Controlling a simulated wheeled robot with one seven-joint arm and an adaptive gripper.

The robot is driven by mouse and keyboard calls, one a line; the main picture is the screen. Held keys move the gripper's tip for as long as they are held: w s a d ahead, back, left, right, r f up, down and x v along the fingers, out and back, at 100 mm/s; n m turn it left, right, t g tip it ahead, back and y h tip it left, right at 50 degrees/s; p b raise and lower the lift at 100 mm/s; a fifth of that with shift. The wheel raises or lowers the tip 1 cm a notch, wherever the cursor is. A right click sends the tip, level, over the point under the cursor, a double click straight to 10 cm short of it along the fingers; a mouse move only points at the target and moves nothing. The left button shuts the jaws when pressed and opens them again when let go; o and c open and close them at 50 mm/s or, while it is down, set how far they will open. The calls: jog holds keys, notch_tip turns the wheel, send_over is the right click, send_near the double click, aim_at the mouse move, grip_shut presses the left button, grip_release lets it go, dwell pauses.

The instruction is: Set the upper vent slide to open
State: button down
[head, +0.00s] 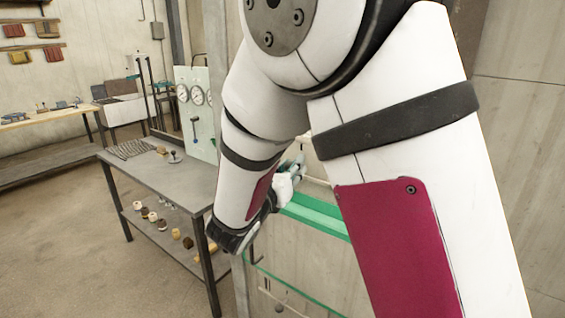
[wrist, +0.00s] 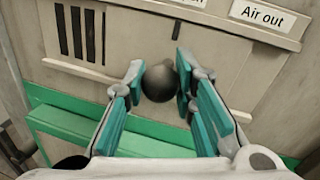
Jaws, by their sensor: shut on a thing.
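The vent slide's round dark knob (wrist: 160,84) is in the middle of the wrist view. My gripper (wrist: 162,75) has its two teal-padded fingers on either side of the knob and is shut on it. The pale slide plate (wrist: 228,62) lies behind the knob. Dark vertical vent slots (wrist: 80,32) show to the left, and another short dark slot shows just above the knob. In the head view my gripper (head: 290,178) is partly hidden by my own arm, and the knob cannot be seen there.
An "Air out" label (wrist: 262,15) sits on the rail above the plate. A green ledge (wrist: 75,128) runs below, also in the head view (head: 315,216). A grey metal table (head: 165,178) with small items stands left. A gauge panel (head: 196,108) stands behind it.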

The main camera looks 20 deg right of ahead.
jog(key=shift+s+d, duration=0.25)
jog(key=shift+s, duration=0.05)
jog(key=c, duration=1.3)
grip_release()
jog(key=shift+s+d, duration=0.1)
jog(key=shift+s+a, duration=0.35)
jog(key=shift+a, duration=0.2)
jog(key=v, duration=1)
jog(key=shift+s+a, duration=0.2)
jog(key=shift+s, duration=0.15)
